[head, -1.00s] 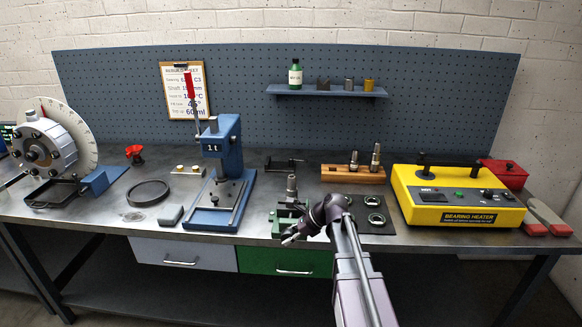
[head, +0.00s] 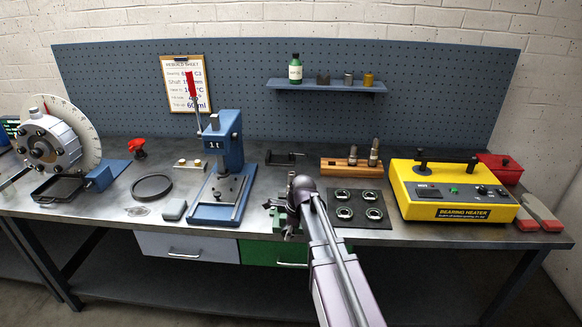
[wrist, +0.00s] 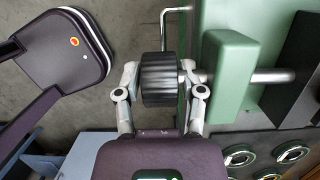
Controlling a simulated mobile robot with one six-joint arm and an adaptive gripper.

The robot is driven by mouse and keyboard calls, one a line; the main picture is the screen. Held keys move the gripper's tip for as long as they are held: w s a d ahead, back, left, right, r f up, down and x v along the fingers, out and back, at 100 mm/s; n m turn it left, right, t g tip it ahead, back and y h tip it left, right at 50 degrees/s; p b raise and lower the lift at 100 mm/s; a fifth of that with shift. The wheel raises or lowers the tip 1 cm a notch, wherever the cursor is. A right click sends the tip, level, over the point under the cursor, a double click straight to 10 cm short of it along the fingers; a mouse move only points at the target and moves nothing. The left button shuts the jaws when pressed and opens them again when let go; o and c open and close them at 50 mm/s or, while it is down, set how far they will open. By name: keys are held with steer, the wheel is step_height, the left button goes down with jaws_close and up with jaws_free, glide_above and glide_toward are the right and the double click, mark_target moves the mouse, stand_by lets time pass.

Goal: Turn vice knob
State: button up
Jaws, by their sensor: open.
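The green vice (wrist: 228,78) fills the upper right of the wrist view, with a bright screw rod through its jaw block. A black ribbed knob (wrist: 160,80) sits left of the vice, between the two fingers of my gripper (wrist: 163,76). The fingers are open, one on each side of the knob; I cannot tell whether they touch it. In the head view the vice (head: 275,218) stands at the bench's front edge, mostly hidden behind my arm. My gripper (head: 289,232) points down beside it there, and the knob is hidden.
A dark mat (head: 378,218) with several rings lies right of the vice. The blue press (head: 228,150) stands to the left, the yellow bearing heater (head: 450,190) to the right. A green drawer (head: 258,252) is below.

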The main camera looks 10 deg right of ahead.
steer(key=shift+a+r+g+h, duration=0.1)
steer(key=shift+g+h, duration=0.3)
steer(key=shift+h, duration=0.8)
step_height(320, 180, up, 14)
steer(key=p, duration=1.4)
